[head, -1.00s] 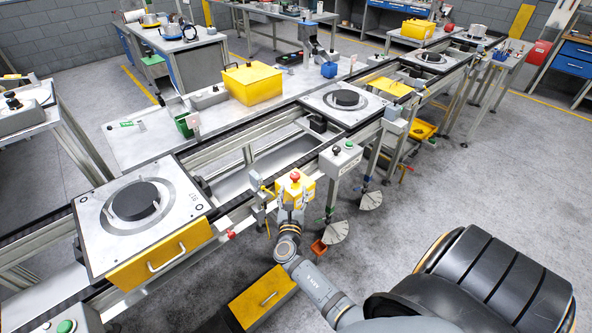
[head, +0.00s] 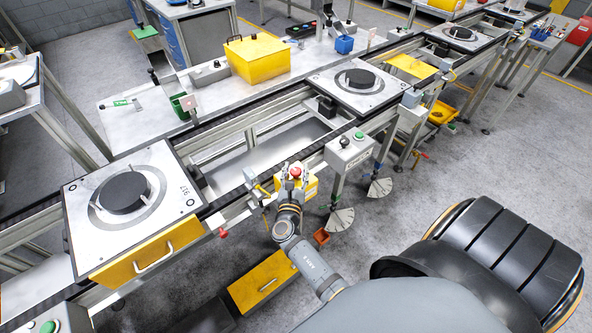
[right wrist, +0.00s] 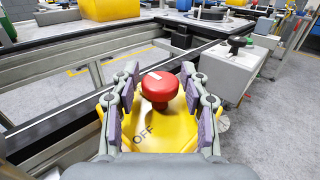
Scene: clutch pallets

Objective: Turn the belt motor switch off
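A yellow switch box (head: 311,186) with a round red knob (head: 296,171) stands at the near side of the conveyor. In the right wrist view the yellow box (right wrist: 165,135) shows the word OFF, and the red knob (right wrist: 158,90) has a white mark on top. My right gripper (head: 295,178) is open, its fingers spread on either side of the knob, with visible gaps. I cannot tell whether it touches the box. My left gripper is not in view.
A grey control box (head: 348,151) with a green button and black knob stands just right. A pallet with a black disc (head: 122,194) sits left on the conveyor; another pallet (head: 385,97) sits farther along. A yellow drawer unit (head: 262,284) stands below my arm.

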